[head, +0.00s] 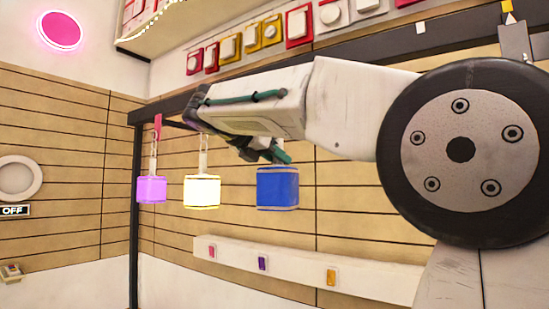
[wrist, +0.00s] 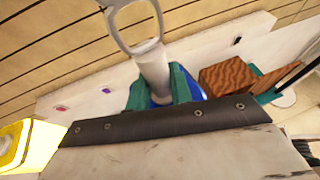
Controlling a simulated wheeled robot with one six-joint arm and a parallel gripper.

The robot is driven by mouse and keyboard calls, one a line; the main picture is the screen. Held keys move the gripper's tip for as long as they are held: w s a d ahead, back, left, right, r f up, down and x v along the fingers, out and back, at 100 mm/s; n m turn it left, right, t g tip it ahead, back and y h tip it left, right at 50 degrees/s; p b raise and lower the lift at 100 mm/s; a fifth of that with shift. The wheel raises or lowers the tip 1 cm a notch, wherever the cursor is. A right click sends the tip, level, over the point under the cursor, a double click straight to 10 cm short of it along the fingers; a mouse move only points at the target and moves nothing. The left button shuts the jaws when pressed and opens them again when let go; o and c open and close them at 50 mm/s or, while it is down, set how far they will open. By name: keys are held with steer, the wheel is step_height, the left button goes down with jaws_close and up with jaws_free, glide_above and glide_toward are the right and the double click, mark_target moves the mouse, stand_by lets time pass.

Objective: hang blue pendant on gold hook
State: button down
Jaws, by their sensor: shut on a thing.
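The blue pendant (head: 278,188) hangs below my gripper (head: 268,154) in the head view. In the wrist view, the teal fingers of my gripper (wrist: 166,90) are shut on the pendant's pale stem (wrist: 151,60). The stem's open ring rises above the fingers, and a little blue shows between and below them. I cannot clearly make out a gold hook; a small yellow piece (head: 510,18) shows by the dark beam at the upper right, but I cannot tell what it is. My arm hides part of the beam.
A lit cream-yellow pendant (head: 202,192) and a purple pendant (head: 151,190) hang left of the blue one, from the dark beam (head: 170,107). A white ledge (head: 370,282) with small coloured pieces runs below. A brown wooden block (wrist: 228,76) is right of the gripper.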

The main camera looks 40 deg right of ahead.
steer(key=shift+w+d, duration=0.1)
steer(key=shift+d, duration=0.2)
steer(key=shift+w+d, duration=0.15)
steer(key=shift+d, duration=0.35)
stand_by(0.6)
steer(key=shift+f, duration=0.65)
stand_by(0.5)
steer(key=c, duration=0.5)
jaws_free()
